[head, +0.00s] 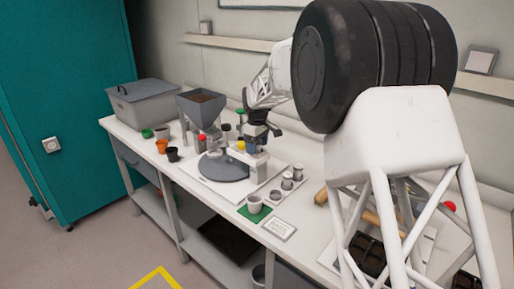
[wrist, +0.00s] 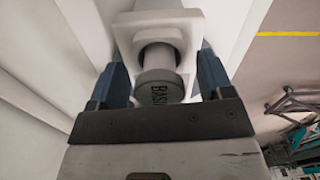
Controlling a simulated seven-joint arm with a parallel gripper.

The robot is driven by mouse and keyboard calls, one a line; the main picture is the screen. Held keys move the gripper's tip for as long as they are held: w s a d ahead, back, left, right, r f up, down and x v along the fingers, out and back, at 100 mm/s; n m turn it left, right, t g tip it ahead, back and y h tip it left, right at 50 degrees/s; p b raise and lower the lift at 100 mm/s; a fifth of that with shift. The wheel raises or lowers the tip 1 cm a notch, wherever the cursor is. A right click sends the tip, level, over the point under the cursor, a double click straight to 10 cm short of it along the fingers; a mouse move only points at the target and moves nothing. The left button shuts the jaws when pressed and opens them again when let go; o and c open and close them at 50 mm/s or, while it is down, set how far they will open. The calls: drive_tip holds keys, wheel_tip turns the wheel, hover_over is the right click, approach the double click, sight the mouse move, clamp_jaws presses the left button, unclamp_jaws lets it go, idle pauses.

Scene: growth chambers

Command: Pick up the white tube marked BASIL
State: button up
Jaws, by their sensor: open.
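My gripper (wrist: 160,76) is open, with one blue finger on each side of the tube. In the head view my gripper (head: 254,140) is over the bench behind the grey disc, and the tube cannot be made out there.
A grey round plate (head: 222,167) and a hopper (head: 201,106) stand close to my gripper. A rack of small white pots (head: 287,183) is to the right. A white cup (head: 254,204) stands on a green mat in front. A grey lidded bin (head: 143,104) is at left.

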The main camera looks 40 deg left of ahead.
idle(0.3)
drive_tip(key=c, duration=1)
drive_tip(key=shift+r, duration=1.65)
drive_tip(key=shift+s+d+r, duration=0.15)
drive_tip(key=shift+d, duration=0.05)
drive_tip(key=s+d, duration=0.3)
drive_tip(key=d, duration=0.1)
drive_tip(key=s+d+r, duration=0.1)
drive_tip(key=s+d, duration=0.2)
drive_tip(key=d, duration=0.1)
drive_tip(key=s+d, duration=0.3)
drive_tip(key=d, duration=0.1)
drive_tip(key=shift+s+r, duration=0.2)
drive_tip(key=shift+s, duration=0.2)
